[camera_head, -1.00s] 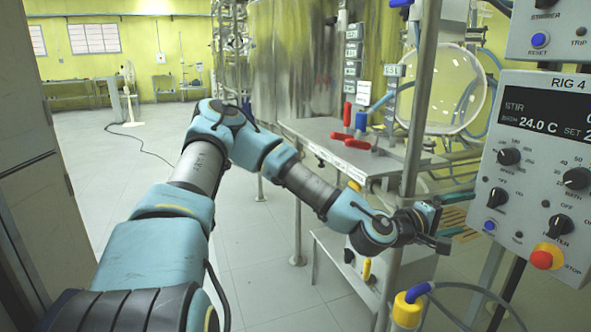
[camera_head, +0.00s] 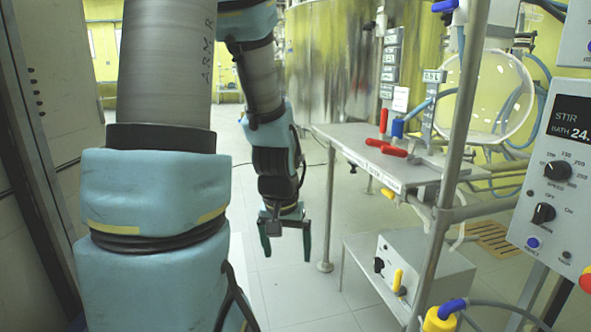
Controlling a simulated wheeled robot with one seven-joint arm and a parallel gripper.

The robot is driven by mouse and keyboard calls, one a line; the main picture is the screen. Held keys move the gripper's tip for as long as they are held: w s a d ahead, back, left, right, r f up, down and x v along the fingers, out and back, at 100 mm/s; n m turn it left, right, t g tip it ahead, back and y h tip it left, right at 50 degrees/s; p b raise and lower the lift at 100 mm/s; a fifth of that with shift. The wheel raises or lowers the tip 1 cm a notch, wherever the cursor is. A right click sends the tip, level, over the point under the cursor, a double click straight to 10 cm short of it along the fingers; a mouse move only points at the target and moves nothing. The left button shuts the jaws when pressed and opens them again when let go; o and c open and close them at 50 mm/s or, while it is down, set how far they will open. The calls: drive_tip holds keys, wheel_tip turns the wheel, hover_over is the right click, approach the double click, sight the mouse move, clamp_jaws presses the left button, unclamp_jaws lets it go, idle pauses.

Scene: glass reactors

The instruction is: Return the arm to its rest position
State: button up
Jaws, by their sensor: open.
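My gripper (camera_head: 286,240) hangs below my bent arm, left of the metal bench. Its two dark green fingers point down and stand apart, with nothing between them. It is over the light tiled floor and touches nothing that I can see. My blue and grey arm fills much of the left half of the view, with its upper links raised past the top edge.
The control panel (camera_head: 547,262) stands at the right edge. The metal bench (camera_head: 345,137) carries red and blue handles, with a grey box (camera_head: 440,275) on its lower shelf. A steel post (camera_head: 455,165) rises in front. The floor (camera_head: 285,297) below my gripper is clear.

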drive_tip(key=s+a+r+n, duration=0.1)
drive_tip(key=s+a+r, duration=0.2)
drive_tip(key=a+r, duration=0.2)
wheel_tip(320, 180, up, 21)
drive_tip(key=p, duration=2.2)
drive_tip(key=shift+f+y, duration=0.2)
drive_tip(key=shift+y, duration=0.1)
drive_tip(key=shift+d, duration=0.1)
drive_tip(key=shift+c, duration=0.2)
